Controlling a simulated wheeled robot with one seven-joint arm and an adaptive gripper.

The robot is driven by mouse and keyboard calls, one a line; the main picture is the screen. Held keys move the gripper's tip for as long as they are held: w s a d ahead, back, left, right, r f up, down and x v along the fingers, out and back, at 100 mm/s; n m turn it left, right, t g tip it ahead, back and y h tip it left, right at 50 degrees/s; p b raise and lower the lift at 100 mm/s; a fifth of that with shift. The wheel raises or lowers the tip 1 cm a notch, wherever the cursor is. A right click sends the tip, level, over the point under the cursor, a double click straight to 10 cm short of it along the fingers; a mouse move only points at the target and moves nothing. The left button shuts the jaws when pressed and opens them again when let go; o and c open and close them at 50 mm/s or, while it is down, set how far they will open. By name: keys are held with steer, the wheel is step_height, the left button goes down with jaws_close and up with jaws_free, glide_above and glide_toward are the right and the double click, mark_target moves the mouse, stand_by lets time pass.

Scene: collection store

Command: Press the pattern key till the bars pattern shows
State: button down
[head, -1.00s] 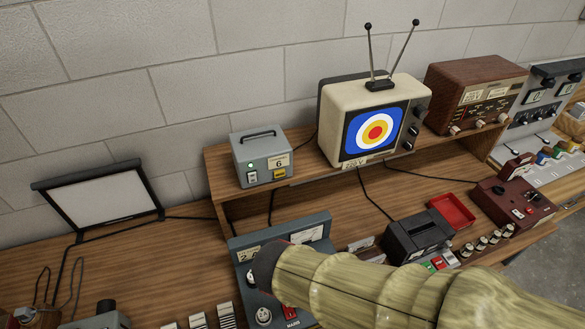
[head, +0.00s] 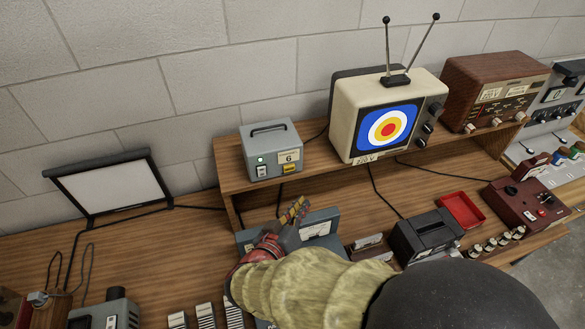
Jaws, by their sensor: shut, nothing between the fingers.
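The cream television (head: 341,112) stands on the wooden shelf. Its screen (head: 388,131) shows rings: a red centre, then yellow and white, on blue. A grey box (head: 258,155) labelled 6 stands to its left on the shelf, with a lit green lamp (head: 260,160), a white switch (head: 262,173) and a yellow key (head: 290,169) on its front. The lettering on the key is too small to read. My gripper (head: 297,207) is shut and empty, its fingers pointing up, below the grey box in the picture and apart from it. My arm hides part of the bench.
A grey-blue panel (head: 318,229) lies behind my gripper, partly hidden. A black device (head: 426,236), a red tray (head: 461,209) and a maroon box (head: 523,204) stand to the right. A brown radio (head: 493,88) stands beside the television.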

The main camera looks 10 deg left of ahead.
mark_target(289, 168)
steer(key=shift+m, duration=0.5)
steer(key=w+a, duration=0.4)
steer(key=w, duration=0.3)
steer(key=shift+w+a, duration=0.25)
stand_by(0.4)
steer(key=shift+w+a+f+b, duration=0.15)
steer(key=shift+w+b, duration=0.1)
steer(key=shift+b, duration=0.3)
stand_by(0.9)
